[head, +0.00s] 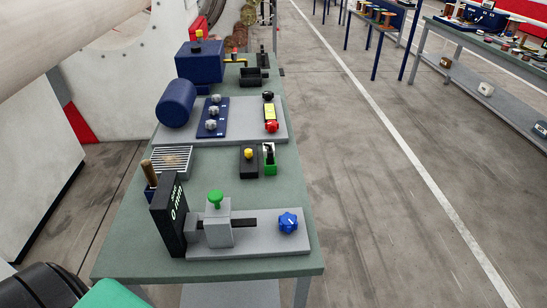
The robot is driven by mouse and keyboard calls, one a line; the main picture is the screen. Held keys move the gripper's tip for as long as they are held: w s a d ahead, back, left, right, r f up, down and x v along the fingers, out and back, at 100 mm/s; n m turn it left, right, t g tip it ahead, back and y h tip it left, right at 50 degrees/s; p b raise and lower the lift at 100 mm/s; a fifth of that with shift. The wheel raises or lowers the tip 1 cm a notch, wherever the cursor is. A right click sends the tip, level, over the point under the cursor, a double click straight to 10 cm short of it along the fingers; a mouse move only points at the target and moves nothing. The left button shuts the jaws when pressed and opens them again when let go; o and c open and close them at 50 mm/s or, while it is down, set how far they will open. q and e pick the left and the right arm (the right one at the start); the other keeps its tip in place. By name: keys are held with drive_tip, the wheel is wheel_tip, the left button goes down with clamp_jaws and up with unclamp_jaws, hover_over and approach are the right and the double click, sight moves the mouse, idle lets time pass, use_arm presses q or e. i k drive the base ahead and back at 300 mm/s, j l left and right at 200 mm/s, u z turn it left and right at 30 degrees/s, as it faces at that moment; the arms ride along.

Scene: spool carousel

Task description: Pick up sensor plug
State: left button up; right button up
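No part is clearly marked as the sensor plug, and I cannot tell which small part it is. A small green and black upright piece (269,160) stands mid-table. Just left of it, close beside, is a black block with a yellow knob (249,160). Farther back, a yellow piece with a red button (270,116) stands on a grey plate (280,136). Neither of my grippers shows in the head view.
The green-grey table (130,255) carries a grey fixture with a green knob (217,212) and blue star knob (288,222), a dark display panel (168,215), a blue cylinder (176,103) and a blue box (200,62). Open floor (390,200) lies to the right.

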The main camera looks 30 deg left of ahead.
sight(269, 152)
drive_tip(key=k+l, duration=0.15)
drive_tip(key=l, duration=0.25)
drive_tip(key=k+l+z, duration=0.1)
drive_tip(key=l, duration=0.25)
drive_tip(key=k+l+z, duration=0.1)
drive_tip(key=l, duration=0.3)
drive_tip(key=k, duration=0.1)
